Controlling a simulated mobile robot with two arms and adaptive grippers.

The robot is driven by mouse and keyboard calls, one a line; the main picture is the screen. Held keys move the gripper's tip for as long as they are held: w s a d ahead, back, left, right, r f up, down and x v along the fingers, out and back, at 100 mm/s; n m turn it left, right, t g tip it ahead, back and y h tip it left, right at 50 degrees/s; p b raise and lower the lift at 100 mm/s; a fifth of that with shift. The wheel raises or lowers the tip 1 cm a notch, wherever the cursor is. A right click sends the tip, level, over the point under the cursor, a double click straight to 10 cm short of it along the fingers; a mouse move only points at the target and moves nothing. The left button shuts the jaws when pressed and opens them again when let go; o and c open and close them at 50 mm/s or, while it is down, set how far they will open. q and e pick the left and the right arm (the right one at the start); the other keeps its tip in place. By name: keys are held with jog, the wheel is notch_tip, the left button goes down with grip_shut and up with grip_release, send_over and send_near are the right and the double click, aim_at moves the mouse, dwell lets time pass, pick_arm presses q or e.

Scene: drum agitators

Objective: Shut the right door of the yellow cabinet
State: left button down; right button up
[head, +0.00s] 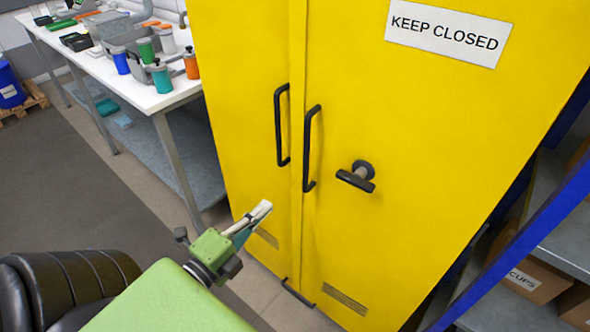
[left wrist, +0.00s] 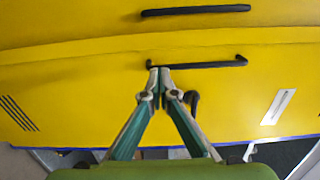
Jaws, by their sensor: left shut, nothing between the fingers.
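The yellow cabinet fills the middle and right of the head view. Its right door (head: 420,150) bears a "KEEP CLOSED" sign (head: 443,34), a black bar handle (head: 312,148) and a black T-shaped latch (head: 357,177). The left door (head: 245,100) has its own bar handle (head: 282,125). A narrow yellow strip shows between the doors; I cannot tell whether the right door is fully flush. My left gripper (head: 264,209) is shut and empty, low in front of the doors. In the left wrist view its fingertips (left wrist: 160,72) overlap one end of the right door's handle (left wrist: 205,63); contact is unclear.
A white bench (head: 160,95) with colored jars stands left of the cabinet. A grey shelf (head: 560,240) with cardboard boxes and a blue upright (head: 530,235) are close on the right. A black bar (head: 298,294) sits low at the doors. Floor (head: 90,160) at left is clear.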

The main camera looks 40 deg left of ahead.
pick_arm(q)
jog(key=w+p, duration=0.2)
jog(key=w, duration=1.1)
jog(key=shift+w, duration=0.25)
pick_arm(e)
notch_tip(320, 180, up, 2)
jog(key=shift+s+d+r, duration=0.1)
jog(key=shift+s+r, duration=0.05)
jog(key=shift+r, duration=0.1)
